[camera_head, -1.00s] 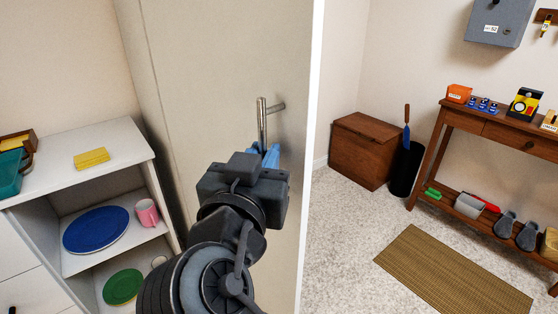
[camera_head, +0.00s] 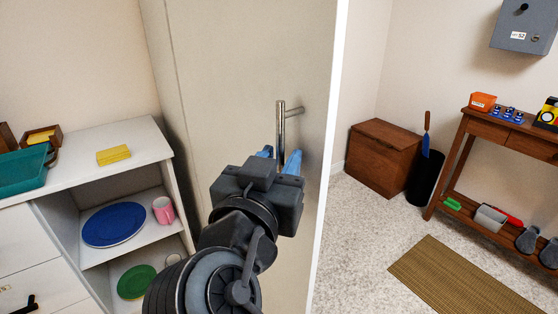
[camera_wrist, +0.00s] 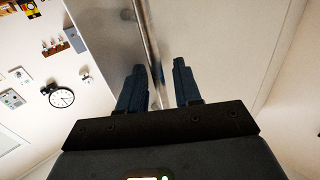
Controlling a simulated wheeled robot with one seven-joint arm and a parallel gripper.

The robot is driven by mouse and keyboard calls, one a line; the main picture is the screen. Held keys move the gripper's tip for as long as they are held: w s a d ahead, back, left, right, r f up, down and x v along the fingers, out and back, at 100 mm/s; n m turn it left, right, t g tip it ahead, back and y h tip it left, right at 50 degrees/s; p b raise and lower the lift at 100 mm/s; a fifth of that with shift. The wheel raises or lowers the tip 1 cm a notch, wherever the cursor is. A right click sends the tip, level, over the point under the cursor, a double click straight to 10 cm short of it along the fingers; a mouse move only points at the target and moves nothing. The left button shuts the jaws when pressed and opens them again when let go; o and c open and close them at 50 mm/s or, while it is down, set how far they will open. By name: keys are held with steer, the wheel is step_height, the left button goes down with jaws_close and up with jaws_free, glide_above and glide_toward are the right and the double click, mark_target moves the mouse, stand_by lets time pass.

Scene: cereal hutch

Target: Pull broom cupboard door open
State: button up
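The broom cupboard door (camera_head: 235,75) is a tall pale panel and looks shut, or nearly so. Its upright metal bar handle (camera_head: 281,125) is near the right edge; the handle also shows in the wrist view (camera_wrist: 148,40). My gripper (camera_head: 279,160) is at the lower part of the handle, with its blue fingers apart. In the wrist view my gripper (camera_wrist: 156,80) has one finger on each side of the bar, with a visible gap at least on the right. The lower end of the bar is hidden by my gripper in the head view.
A white shelf unit (camera_head: 100,142) stands left of the cupboard, with a yellow block (camera_head: 113,155) on top and a blue plate (camera_head: 113,225) inside. A wooden chest (camera_head: 385,157) and black bin (camera_head: 424,180) stand to the right. Carpet is clear before a woven mat (camera_head: 460,278).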

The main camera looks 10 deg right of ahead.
steer(key=v, duration=0.7)
steer(key=shift+s+b, duration=0.2)
steer(key=shift+b, duration=0.15)
steer(key=shift+a+f, duration=0.1)
steer(key=s+d+f+n+g+y+p, duration=0.1)
steer(key=s+d+f+n+y, duration=0.3)
steer(key=f, duration=0.6)
steer(key=s+d+f+n+g+y+p, duration=0.1)
steer(key=s+d+f+n+y, duration=0.3)
steer(key=f, duration=0.5)
steer(key=s+d+r+m+p, duration=0.1)
steer(key=s+d, duration=0.4)
steer(key=s, duration=0.7)
steer(key=s+d+r+m, duration=0.2)
steer(key=s+d, duration=0.4)
steer(key=s, duration=0.5)
steer(key=shift+s+r+h+p, duration=0.3)
steer(key=shift+s+r+p, duration=0.05)
steer(key=shift+r, duration=0.25)
